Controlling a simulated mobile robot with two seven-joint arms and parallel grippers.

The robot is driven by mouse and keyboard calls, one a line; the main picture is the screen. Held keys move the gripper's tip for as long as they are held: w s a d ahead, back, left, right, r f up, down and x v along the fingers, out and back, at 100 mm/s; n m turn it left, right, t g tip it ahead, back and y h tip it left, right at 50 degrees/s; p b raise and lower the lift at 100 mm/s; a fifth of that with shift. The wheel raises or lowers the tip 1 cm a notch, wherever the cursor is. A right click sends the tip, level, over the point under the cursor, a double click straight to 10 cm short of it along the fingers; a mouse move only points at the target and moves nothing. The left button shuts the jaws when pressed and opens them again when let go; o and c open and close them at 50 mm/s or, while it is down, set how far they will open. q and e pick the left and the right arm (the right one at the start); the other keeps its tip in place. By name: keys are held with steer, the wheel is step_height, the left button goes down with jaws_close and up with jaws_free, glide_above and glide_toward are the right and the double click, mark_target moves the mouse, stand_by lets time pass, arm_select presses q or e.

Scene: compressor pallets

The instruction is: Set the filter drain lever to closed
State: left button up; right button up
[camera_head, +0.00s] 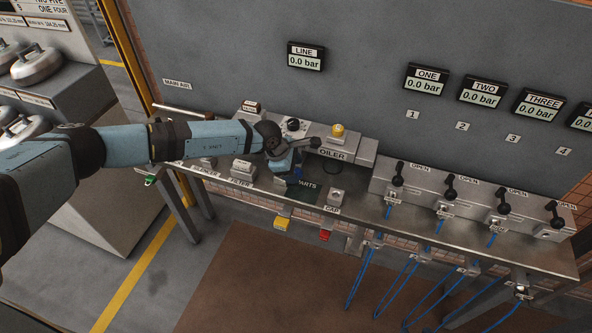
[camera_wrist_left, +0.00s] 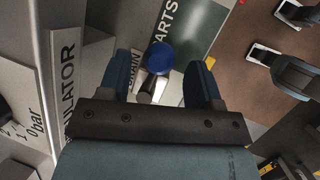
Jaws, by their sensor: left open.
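The filter drain lever is a short metal lever (camera_wrist_left: 150,88) with a round blue knob (camera_wrist_left: 160,57), seen in the left wrist view beside a label reading DRAIN. My left gripper (camera_wrist_left: 162,78) is open, with one dark blue finger on each side of the knob and lever. I cannot tell whether either finger touches them. In the head view my left gripper (camera_head: 291,174) points down at the bench by the PARTS mat, and the arm hides much of the filter area. The FILTER label (camera_head: 240,182) shows left of the gripper. My right gripper is not in view.
The OILER block (camera_head: 345,150) with a yellow knob stands close behind the gripper. The dark PARTS mat (camera_head: 308,193) lies beside it. A REGULATOR panel (camera_wrist_left: 62,85) rises left in the wrist view. Black-knobbed valve levers (camera_head: 450,187) line the bench at right.

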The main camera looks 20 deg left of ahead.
arm_select(q)
steer(key=shift+x, duration=0.95)
steer(key=shift+c, duration=0.2)
